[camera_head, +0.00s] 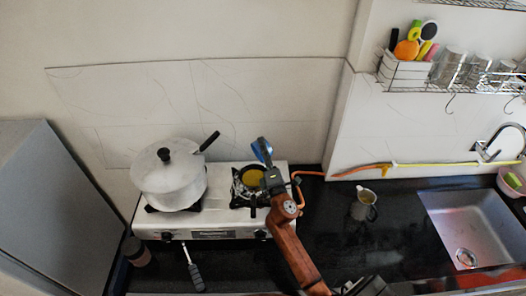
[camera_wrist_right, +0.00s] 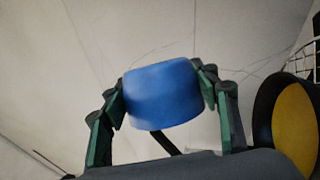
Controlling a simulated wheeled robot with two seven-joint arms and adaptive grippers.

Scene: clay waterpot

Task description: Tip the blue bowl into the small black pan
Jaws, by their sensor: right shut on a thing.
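The blue bowl (camera_head: 262,150) is held up above the stove, tilted steeply and seen nearly edge-on in the head view. My right gripper (camera_head: 268,172) is shut on it. In the right wrist view the bowl (camera_wrist_right: 162,95) sits between the two fingers of my right gripper (camera_wrist_right: 160,90); its inside is hidden there. The pan's dark rim (camera_wrist_right: 260,115) also shows at the right of the wrist view. My left gripper is not in view.
A large lidded white pot (camera_head: 170,188) stands on the left burner of the white stove (camera_head: 222,221). An orange hose (camera_head: 310,174) runs behind. A mug (camera_head: 364,208) stands on the black counter before the sink (camera_head: 462,225). A wire rack (camera_head: 440,80) hangs at upper right.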

